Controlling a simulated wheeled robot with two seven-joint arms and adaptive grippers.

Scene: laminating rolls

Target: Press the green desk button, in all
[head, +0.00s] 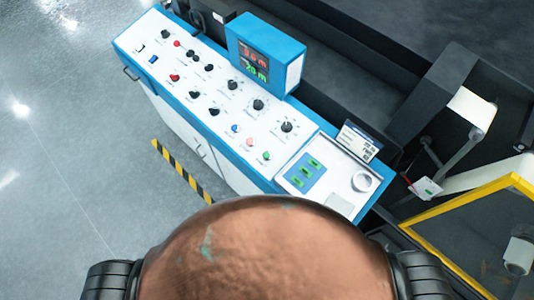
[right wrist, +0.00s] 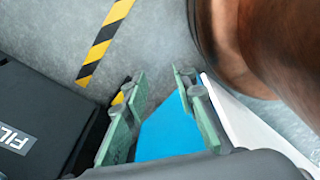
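A sloping white control desk (head: 185,110) with blue edges runs across the head view. A small round green button (head: 266,156) sits near its lower right end, beside a pinkish button (head: 249,142) and a blue one (head: 235,129). A blue pad (head: 305,173) with several green marks lies farther right. My right gripper (right wrist: 158,98) is open and empty in the right wrist view, its greenish finger pads apart. Blue surface shows between and beyond the fingers. The green button does not show there. My left gripper is in neither view.
A large brown rounded shape (head: 265,255) fills the bottom of the head view; I cannot tell what it is. A blue display box (head: 265,55) stands on the desk. Yellow-black floor tape (head: 181,172) runs alongside. A dark lettered box (right wrist: 45,125) is left of my right gripper.

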